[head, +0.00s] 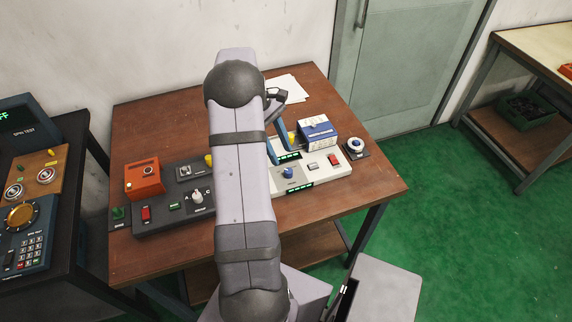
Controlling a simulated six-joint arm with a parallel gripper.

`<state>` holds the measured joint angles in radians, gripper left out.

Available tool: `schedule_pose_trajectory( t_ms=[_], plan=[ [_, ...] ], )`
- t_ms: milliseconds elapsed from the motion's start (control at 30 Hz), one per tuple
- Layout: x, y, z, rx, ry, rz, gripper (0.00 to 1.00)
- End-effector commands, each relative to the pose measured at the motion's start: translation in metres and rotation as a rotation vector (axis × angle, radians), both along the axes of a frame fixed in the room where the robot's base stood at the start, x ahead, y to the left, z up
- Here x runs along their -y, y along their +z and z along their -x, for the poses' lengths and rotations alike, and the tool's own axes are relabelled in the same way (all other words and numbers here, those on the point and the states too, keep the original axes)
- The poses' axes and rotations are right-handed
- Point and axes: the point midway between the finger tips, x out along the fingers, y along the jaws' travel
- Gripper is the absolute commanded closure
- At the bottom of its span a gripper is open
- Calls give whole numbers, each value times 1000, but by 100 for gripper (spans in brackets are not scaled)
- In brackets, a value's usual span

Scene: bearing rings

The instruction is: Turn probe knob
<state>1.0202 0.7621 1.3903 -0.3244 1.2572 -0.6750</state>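A blue knob (288,173) stands on a grey plate of the white instrument panel (338,172), right of my arm. A pale knob (197,197) with letters around it sits on the dark panel (158,230), left of my arm. The labels are too small to tell which one is the probe knob. My gripper (272,152) has blue fingers and is partly hidden behind my arm. It is above the back left part of the white panel, and appears apart from both knobs. Its finger opening cannot be made out.
White paper (288,88) lies at the back of the wooden table (150,120). The table's right front is clear.

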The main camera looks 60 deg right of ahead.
Motion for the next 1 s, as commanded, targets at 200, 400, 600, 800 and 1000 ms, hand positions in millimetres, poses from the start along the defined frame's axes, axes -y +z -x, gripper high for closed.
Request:
schedule_pose_trajectory(
  t_ms=[200,400,600,800,1000],
  plan=[
    [-3,-21,10,-1,-2,-4,60],
    [-4,-44,19,-1,-2,-4,60],
    [-4,-60,25,0,-1,-2,60],
    [-4,-64,26,1,0,-1,60],
    [-4,-64,26,1,0,-1,72]
  ],
)
